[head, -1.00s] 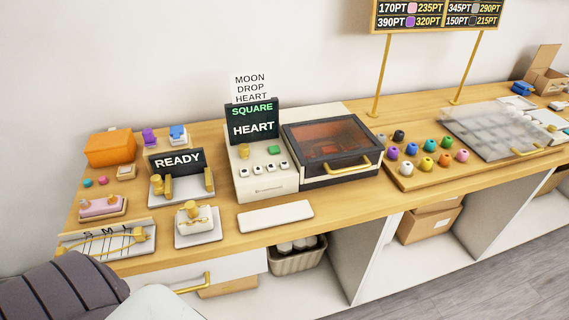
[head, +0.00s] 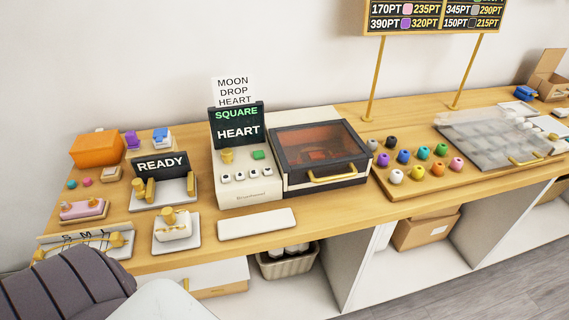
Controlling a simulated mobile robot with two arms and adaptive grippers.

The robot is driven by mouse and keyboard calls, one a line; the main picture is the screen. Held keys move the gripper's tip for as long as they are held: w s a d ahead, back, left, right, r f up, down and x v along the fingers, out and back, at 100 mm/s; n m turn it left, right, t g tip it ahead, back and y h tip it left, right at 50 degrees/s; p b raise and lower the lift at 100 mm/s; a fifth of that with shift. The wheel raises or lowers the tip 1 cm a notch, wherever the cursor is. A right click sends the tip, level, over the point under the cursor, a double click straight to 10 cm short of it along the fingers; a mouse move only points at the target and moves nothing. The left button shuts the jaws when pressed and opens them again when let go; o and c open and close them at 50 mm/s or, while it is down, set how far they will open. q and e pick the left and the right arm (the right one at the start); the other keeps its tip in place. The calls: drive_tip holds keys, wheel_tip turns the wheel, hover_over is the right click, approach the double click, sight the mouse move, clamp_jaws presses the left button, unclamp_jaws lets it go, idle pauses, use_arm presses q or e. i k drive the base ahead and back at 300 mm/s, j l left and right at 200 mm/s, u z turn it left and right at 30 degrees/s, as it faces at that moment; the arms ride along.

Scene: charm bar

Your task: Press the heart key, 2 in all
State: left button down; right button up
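A white machine (head: 247,197) stands left of the middle of the counter in the head view. Its dark display (head: 238,124) reads SQUARE in green and HEART in white below. A white card (head: 233,91) above the display reads MOON, DROP, HEART. A row of small white keys (head: 239,176) with dark symbols runs along the sloped face. The symbols are too small to tell which key is the heart. A green button (head: 258,155) and a gold knob (head: 227,155) sit above the row. Neither of my grippers is in view, and nothing touches the keys.
A dark-lidded box with a gold handle (head: 332,175) adjoins the machine on the right. A blank white plate (head: 257,224) lies in front. A READY display (head: 160,165) stands to the left. Colored beads (head: 404,157) fill a wooden board at right. A price board (head: 432,16) rises behind.

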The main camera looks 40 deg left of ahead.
sight(268, 171)
drive_tip(key=i+l, duration=0.8)
drive_tip(key=i, duration=0.25)
drive_tip(key=u, duration=1.2)
